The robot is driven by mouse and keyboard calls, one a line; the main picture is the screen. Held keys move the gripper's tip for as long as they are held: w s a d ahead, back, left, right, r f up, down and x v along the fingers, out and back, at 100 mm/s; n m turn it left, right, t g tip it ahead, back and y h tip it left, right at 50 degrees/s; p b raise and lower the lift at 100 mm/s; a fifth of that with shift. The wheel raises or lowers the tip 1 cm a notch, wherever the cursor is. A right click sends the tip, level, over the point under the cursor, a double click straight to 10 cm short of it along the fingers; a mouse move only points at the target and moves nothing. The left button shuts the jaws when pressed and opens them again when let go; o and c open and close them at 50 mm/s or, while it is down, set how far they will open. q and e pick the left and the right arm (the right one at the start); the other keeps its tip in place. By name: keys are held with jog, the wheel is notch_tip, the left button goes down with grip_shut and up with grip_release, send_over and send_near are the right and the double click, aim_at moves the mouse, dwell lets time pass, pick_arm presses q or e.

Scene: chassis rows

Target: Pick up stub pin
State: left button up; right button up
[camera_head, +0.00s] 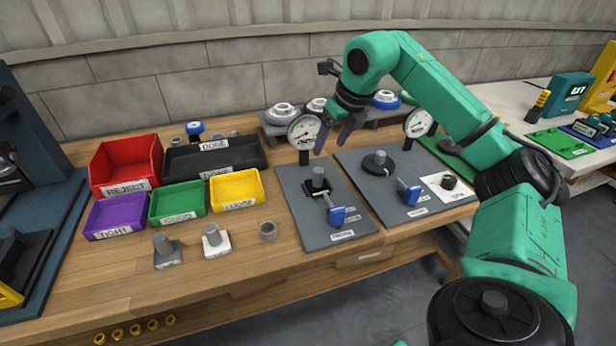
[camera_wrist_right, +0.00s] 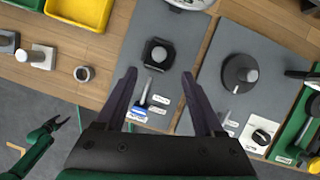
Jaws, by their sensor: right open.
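No label names the stub pin. A short grey upright pin (camera_head: 318,176) stands in a black clamp fixture on the left grey plate; its round top shows in the right wrist view (camera_wrist_right: 158,54). Two other grey pins stand on the wood, one on a grey square base (camera_head: 162,244) and one on a white base (camera_head: 212,234). My right gripper (camera_head: 333,143) is open and empty, above the back of the left plate. In the right wrist view its fingers (camera_wrist_right: 160,72) are spread, with the fixture beyond their tips. My left gripper (camera_wrist_right: 60,122) shows small there, its fingers apart.
A blue-handled clamp lever (camera_head: 335,213) and a dial gauge (camera_head: 303,131) flank the fixture. The right plate holds a black disc with a post (camera_head: 379,163). Red (camera_head: 126,168), purple, green and yellow bins stand left. A hollow grey ring (camera_head: 268,231) sits on bare wood.

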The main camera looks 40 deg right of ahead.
send_over(319, 170)
jog(key=s, duration=0.3)
notch_tip(319, 170, down, 6)
jog(key=shift+w+a+r, duration=0.1)
jog(key=shift+r, duration=0.05)
jog(key=x, duration=0.3)
jog(key=p+x, duration=0.1)
jog(key=x, duration=0.2)
jog(key=shift+w, duration=0.35)
jog(key=shift+w+f, duration=0.1)
jog(key=shift+f, duration=0.15)
grip_shut()
pick_arm(q)
jog(key=shift+s+r, duration=0.2)
jog(key=shift+s, duration=0.4)
jog(key=shift+s+r, duration=0.15)
jog(key=shift+s, duration=0.45)
pick_arm(e)
jog(key=shift+r, duration=0.15)
